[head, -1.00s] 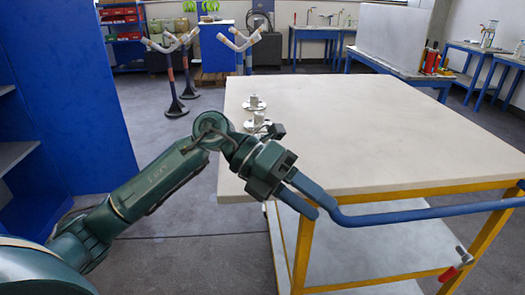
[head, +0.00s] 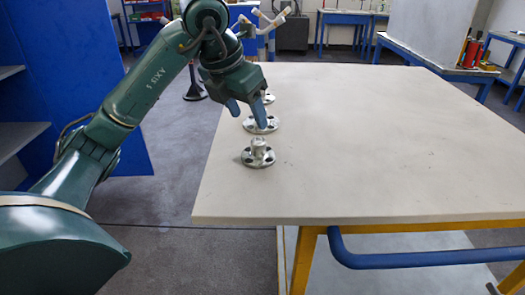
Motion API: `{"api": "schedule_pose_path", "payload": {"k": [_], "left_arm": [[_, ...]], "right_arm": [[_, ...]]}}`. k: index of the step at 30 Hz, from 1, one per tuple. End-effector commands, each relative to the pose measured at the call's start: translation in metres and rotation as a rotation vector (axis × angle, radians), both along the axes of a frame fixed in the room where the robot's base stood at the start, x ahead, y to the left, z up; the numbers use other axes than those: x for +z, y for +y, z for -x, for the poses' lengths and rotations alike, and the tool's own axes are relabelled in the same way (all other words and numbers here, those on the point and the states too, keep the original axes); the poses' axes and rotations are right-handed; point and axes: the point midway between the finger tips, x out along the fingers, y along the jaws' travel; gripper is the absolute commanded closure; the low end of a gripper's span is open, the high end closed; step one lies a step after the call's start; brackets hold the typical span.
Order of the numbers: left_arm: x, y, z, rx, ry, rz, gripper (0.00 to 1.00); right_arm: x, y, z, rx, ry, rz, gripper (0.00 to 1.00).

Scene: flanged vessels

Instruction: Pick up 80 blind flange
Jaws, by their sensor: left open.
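Three metal flanges with bolt holes stand in a row near the left edge of the table. The nearest flange (head: 258,158) has a short upright knob or stub at its centre. The middle flange (head: 268,124) is partly behind a finger of my left gripper (head: 247,114). The far flange (head: 269,98) is smaller in view and partly hidden by the gripper. I cannot tell by any marking which one is the 80 blind flange. My left gripper is open and empty, its blue fingers pointing down over the row, around the middle flange in the picture. My right gripper is not in view.
The pale tabletop (head: 380,150) is clear to the right of the flanges. A blue handle bar (head: 430,258) runs along the table's front. A blue cabinet (head: 75,90) stands at the left. Workbenches and stands fill the background.

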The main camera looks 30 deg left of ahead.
Motion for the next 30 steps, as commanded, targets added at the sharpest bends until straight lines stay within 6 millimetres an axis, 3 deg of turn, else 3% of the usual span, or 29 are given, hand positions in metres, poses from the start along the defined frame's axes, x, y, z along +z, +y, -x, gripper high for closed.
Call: {"api": "schedule_pose_path", "payload": {"k": [3,13,21,30], "left_arm": [[-0.023,-0.001,-0.008,-0.001,0.005,0.001,0.45],[-0.049,-0.002,-0.021,-0.001,0.003,0.001,0.45],[-0.083,-0.002,-0.038,-0.002,0.002,0.002,0.45],[-0.09,-0.002,-0.041,-0.001,0.0,0.001,0.45]], "right_arm": [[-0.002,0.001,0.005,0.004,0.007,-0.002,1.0],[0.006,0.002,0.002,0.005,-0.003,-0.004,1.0],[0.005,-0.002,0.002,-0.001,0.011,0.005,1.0],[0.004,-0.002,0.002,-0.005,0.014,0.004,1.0]]}}
